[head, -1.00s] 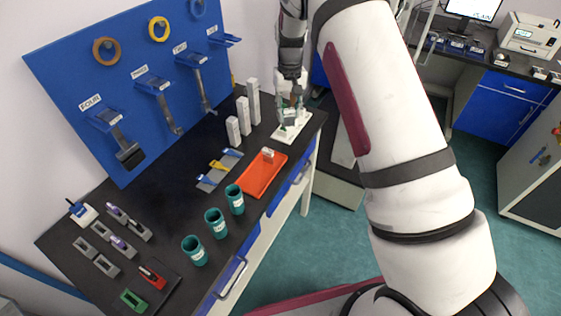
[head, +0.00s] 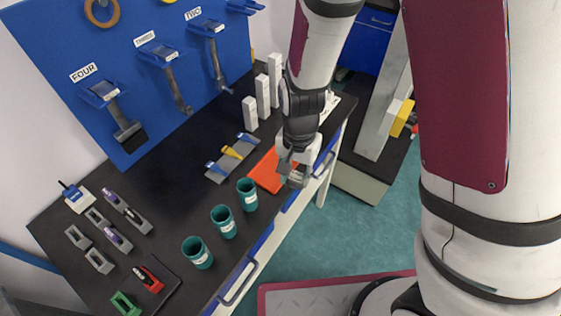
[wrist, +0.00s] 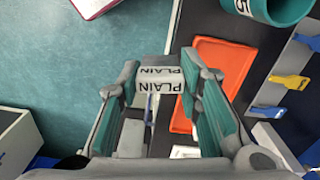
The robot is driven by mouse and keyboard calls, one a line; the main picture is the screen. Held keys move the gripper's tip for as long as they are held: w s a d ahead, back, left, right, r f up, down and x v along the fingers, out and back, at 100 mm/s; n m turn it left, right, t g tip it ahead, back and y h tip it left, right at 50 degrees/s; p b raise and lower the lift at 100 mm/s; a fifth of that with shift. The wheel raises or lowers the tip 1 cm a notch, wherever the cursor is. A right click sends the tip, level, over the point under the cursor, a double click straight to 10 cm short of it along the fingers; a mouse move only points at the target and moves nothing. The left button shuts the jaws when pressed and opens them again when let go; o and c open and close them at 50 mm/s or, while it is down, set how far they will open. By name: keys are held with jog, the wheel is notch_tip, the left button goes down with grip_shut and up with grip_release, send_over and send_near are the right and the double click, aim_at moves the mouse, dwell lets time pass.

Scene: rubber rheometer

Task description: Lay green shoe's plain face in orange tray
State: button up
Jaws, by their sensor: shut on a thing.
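My gripper (wrist: 160,78) is shut on a small block (wrist: 158,85) in the wrist view. The block shows pale faces printed PLAIN, and I see no clear green on it. In the head view my gripper (head: 295,178) hangs over the right side of the orange tray (head: 262,181) and hides part of it. In the wrist view the tray (wrist: 226,58) lies below and to the right of the held block, partly behind a finger. The block appears apart from the tray. A green piece (head: 125,304) stands in the rack at the head view's lower left.
Teal cups (head: 222,222) stand left of the tray. A grey strip with blue and yellow clips (head: 231,152) and white posts (head: 262,97) lie behind it. Grey holders (head: 98,260) and a red piece (head: 149,280) are at lower left. The table's front edge is close.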

jog(key=shift+m, duration=0.9)
jog(key=s+a+b, duration=0.1)
jog(key=b, duration=0.1)
jog(key=s+b, duration=0.2)
jog(key=s+a+b, duration=0.1)
jog(key=b, duration=0.1)
jog(key=shift+s+a+f, duration=0.15)
jog(key=shift+a, duration=0.15)
jog(key=b, duration=0.2)
jog(key=shift+b, duration=0.3)
jog(key=b, duration=0.1)
send_near(271, 173)
jog(key=shift+f, duration=1.8)
jog(key=shift+f, duration=0.1)
jog(key=o, duration=1.2)
